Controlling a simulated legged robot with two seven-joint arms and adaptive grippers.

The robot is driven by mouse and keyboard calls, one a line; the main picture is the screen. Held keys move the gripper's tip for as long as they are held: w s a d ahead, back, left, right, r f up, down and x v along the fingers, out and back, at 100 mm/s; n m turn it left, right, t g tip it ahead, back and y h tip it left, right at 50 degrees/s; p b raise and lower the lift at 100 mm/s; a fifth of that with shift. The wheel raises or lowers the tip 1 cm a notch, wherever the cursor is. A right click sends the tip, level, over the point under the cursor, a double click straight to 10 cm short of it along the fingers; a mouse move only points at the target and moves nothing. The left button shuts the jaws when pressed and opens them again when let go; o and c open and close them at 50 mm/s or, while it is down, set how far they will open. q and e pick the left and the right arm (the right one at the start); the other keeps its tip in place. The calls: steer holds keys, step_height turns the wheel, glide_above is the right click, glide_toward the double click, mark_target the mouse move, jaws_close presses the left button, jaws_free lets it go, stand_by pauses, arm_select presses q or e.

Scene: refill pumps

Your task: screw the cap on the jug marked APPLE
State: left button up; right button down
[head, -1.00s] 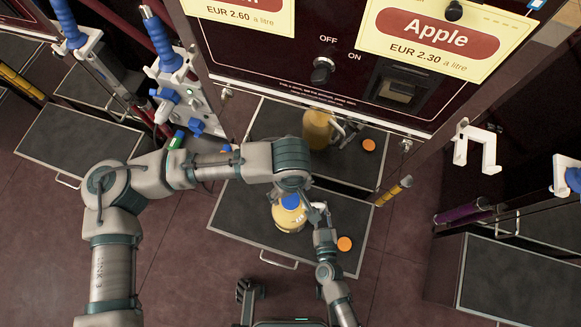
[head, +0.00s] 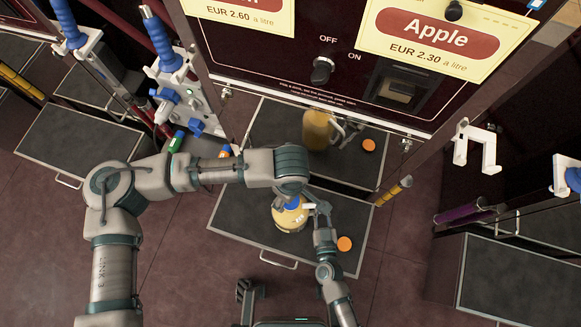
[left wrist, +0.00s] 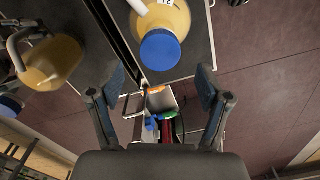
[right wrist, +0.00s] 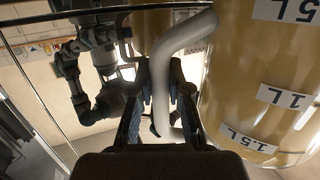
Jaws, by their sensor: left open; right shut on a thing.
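A yellow-filled jug (head: 290,217) stands on the dark shelf in front of the dispenser. A blue cap (left wrist: 160,50) sits at its top; whether it is threaded tight I cannot tell. No name is readable on the jug. My left gripper (left wrist: 152,88) is open above the jug, its fingers spread and empty; in the head view my wrist hides part of the cap. My right gripper (right wrist: 160,100) is shut on the jug's pale handle (right wrist: 163,75) at the jug's right side. Volume marks show on the jug wall in the right wrist view.
An orange disc (head: 344,243) lies on the shelf (head: 240,222) right of the jug. A second jug (head: 318,130) and disc (head: 368,144) behind look like reflections in the dispenser's dark panel. An Apple price sign (head: 437,38) hangs above. A white bracket (head: 476,147) stands at right.

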arm_select(q)
steer(key=shift+f, duration=2.25)
